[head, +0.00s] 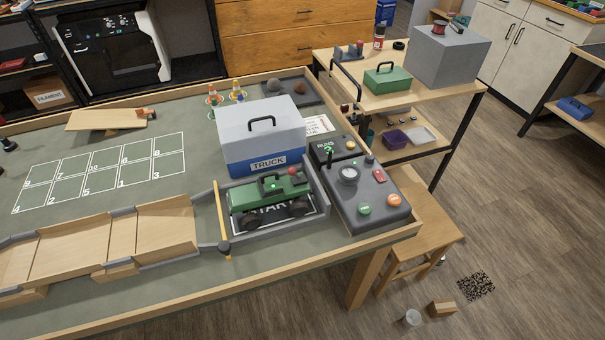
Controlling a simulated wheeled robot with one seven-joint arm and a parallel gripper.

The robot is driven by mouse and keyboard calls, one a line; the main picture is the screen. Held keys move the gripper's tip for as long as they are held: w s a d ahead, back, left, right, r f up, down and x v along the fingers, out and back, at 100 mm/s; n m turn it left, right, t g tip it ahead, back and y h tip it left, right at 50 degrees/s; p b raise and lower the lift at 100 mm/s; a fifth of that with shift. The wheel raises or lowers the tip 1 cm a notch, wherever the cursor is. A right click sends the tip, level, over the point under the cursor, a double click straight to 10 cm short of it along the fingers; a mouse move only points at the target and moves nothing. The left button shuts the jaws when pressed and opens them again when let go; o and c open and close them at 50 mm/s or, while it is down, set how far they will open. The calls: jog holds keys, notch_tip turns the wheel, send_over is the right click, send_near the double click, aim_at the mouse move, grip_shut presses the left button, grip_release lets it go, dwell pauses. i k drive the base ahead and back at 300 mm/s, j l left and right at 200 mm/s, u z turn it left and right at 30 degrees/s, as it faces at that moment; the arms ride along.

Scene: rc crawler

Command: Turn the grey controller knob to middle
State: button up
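The controller (377,208) is a dark grey box at the right end of the green-topped table. A round grey knob (348,174) sits on its top, towards the upper left. The knob's pointer direction is too small to tell. The controller also carries a green button (364,209), an orange button (394,200) and a small red switch (369,160). My gripper is not in view.
A green crawler truck (268,196) stands in a grey start bay left of the controller, behind a yellow barrier arm (222,218). A grey case marked TRUCK (259,132) and a small black box (333,149) stand close behind. Wooden ramps (150,232) run left.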

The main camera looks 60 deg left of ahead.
aim_at(369, 158)
jog(key=u, duration=1.1)
